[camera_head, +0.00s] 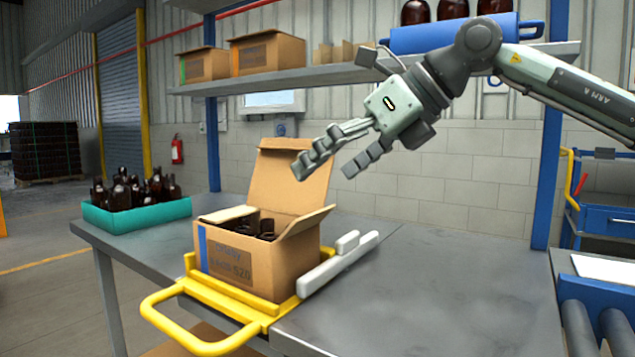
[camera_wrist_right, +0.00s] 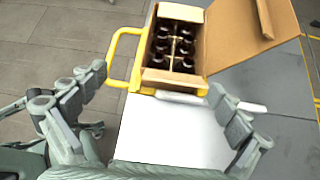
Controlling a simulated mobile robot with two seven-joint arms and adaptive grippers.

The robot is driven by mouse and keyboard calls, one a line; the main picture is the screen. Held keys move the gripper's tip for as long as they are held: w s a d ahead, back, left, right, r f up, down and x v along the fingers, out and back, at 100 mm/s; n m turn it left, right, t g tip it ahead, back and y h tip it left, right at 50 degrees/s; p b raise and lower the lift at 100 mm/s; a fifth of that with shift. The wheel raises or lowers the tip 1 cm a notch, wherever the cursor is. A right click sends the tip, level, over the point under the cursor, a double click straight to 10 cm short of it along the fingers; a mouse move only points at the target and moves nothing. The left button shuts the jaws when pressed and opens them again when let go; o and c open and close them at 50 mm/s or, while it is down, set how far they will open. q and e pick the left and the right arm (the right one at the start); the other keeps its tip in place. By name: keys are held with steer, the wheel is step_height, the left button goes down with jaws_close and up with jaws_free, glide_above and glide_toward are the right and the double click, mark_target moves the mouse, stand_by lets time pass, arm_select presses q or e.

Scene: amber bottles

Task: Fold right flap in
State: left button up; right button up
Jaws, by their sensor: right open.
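An open cardboard box (camera_head: 255,262) holding dark bottles (camera_head: 262,230) stands on the table. Its tall back flap (camera_head: 288,180) stands up. The right flap (camera_head: 306,221) slants up and outward from the right edge. A smaller left flap (camera_head: 228,214) lies near level at the left edge. In the right wrist view the box's right flap (camera_wrist_right: 175,78) shows along the near edge, below several bottles (camera_wrist_right: 174,45). My right gripper (camera_head: 325,171) is open and empty, above and right of the box, apart from the flaps. My left gripper is not in view.
A yellow frame (camera_head: 205,290) with a handle surrounds the box base. A pale grey bar (camera_head: 338,266) lies right of the box. A teal tray (camera_head: 140,219) of bottles stands left. A shelf (camera_head: 340,77) runs behind. The table (camera_head: 430,290) right of the box is clear.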

mark_target(318, 213)
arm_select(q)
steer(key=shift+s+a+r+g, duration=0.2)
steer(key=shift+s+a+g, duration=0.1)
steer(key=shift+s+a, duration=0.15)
arm_select(e)
steer(key=shift+n+h, duration=0.3)
steer(key=shift+h, duration=0.5)
steer(key=w+f, duration=0.1)
steer(key=f, duration=0.1)
steer(key=w+a+f, duration=0.1)
steer(key=f, duration=0.2)
steer(key=w+f, duration=0.2)
steer(key=shift+a+f, duration=0.3)
steer(key=shift+a, duration=0.1)
